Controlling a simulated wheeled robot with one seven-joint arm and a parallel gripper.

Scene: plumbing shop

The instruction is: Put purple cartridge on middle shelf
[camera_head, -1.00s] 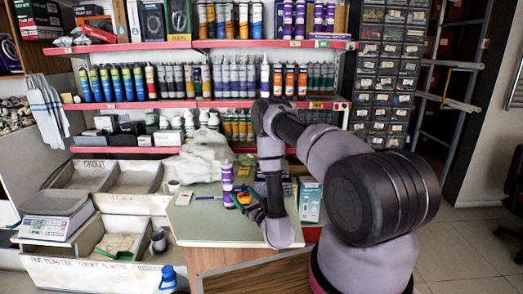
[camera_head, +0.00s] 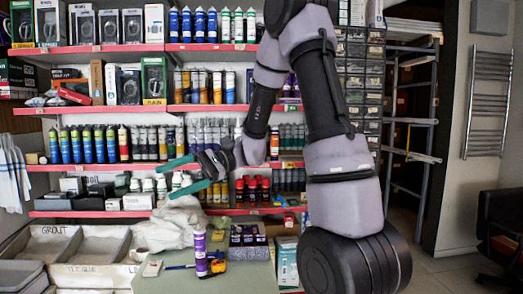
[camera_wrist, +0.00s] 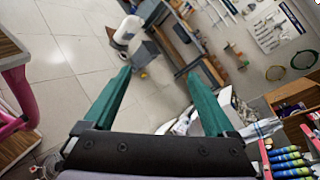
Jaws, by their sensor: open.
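The purple cartridge (camera_head: 200,252), purple and white, stands upright on the pale green counter top (camera_head: 172,284). My gripper (camera_head: 170,178) is raised above and left of it in the head view, in front of the shelves. Its two green fingers are spread and empty. In the wrist view my gripper (camera_wrist: 160,78) is also open, with only floor and distant items beyond the fingers. The shelf rack has several red-edged shelves; one in its middle part (camera_head: 115,166) holds rows of cartridges above it. My arm hides part of the rack's right side.
White bags (camera_head: 172,222) lie behind the cartridge. A pen (camera_head: 180,267) and an orange-and-black tool (camera_head: 216,266) lie close to it. A box of dark items (camera_head: 248,242) stands to its right. Grey bins (camera_head: 62,243) are at left.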

